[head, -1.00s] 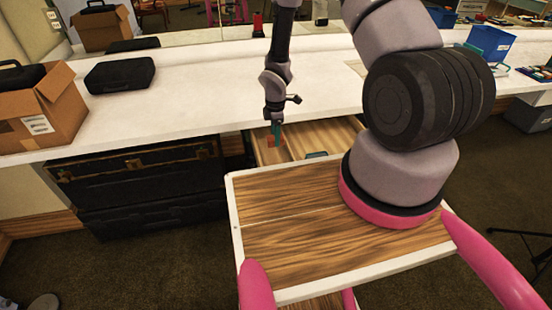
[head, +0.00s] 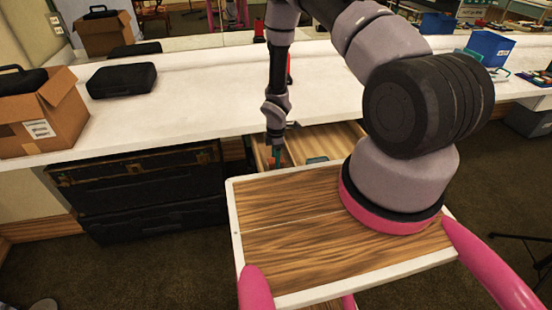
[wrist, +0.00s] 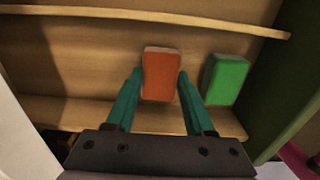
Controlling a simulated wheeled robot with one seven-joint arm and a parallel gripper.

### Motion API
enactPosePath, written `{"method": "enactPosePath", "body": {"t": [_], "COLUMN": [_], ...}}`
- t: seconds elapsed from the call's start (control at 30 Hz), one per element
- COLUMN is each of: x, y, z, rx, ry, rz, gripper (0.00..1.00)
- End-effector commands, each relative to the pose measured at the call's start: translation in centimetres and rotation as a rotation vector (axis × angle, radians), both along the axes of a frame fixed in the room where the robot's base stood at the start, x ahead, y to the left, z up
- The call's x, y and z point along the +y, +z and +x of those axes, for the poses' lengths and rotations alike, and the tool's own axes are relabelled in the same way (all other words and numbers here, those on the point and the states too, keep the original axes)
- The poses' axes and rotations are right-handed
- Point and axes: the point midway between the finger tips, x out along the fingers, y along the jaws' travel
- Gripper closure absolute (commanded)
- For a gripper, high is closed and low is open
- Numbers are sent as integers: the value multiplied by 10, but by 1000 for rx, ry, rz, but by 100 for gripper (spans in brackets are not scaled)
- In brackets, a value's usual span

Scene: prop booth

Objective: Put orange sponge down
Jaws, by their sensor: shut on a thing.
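The orange sponge (wrist: 161,76) is between the teal fingertips of my gripper (wrist: 160,80) in the wrist view, with a finger against each side. My gripper (head: 276,157) points down into the open wooden drawer (head: 335,136) under the white counter. The sponge is inside the drawer's outline, but I cannot tell whether it touches the bottom. In the head view I cannot make it out clearly behind my gripper and the cart edge.
A green block (wrist: 227,80) lies in the drawer just right of the sponge. Drawer walls (wrist: 150,18) bound the space. A wood-topped cart surface (head: 290,205) is in front of the drawer. The white counter (head: 190,105) above holds a black case (head: 122,80) and a cardboard box (head: 45,118).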

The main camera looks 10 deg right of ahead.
Motion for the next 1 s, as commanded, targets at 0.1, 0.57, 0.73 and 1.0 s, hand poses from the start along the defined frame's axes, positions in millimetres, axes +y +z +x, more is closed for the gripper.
{"method": "enactPosePath", "body": {"t": [0.1, 0.57, 0.73, 1.0], "x": [0, 0, 0, -1], "y": [0, 15, 50, 103], "z": [0, 1, 2, 1], "rx": [0, -2, -3, -2], "ry": [0, -1, -1, -1], "rz": [0, 0, 1, 1], "gripper": [17, 17, 17, 17]}}
